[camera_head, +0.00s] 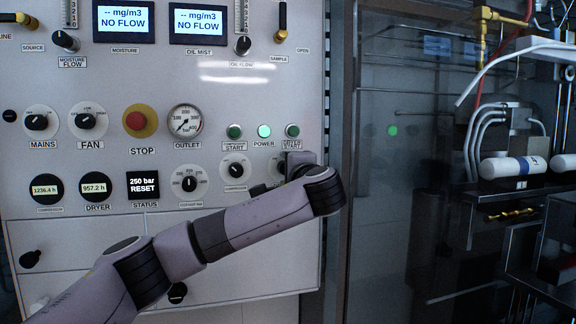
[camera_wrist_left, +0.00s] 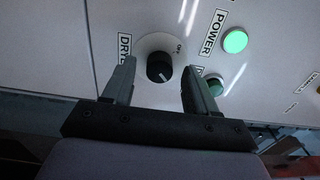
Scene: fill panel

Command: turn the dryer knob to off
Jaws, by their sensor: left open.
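The dryer knob (camera_wrist_left: 159,67) is a black round knob on a pale disc, with a DRYER label to its left and a small position marking at its upper right. My left gripper (camera_wrist_left: 160,76) is open, with one finger on each side of the knob. Whether the fingers touch it I cannot tell. In the head view my left gripper (camera_head: 298,162) is at the panel's right side, below the green dryer start button. There the dryer knob (camera_head: 258,190) is mostly hidden by my gripper and arm. My right gripper is not in view.
The compressor knob (camera_head: 236,170) is just left of the dryer knob. The green power light (camera_head: 264,131) and the dryer start button (camera_head: 292,131) are close above. A red stop button (camera_head: 136,121) is further left. Pipes and a white cylinder (camera_head: 514,167) stand at the right.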

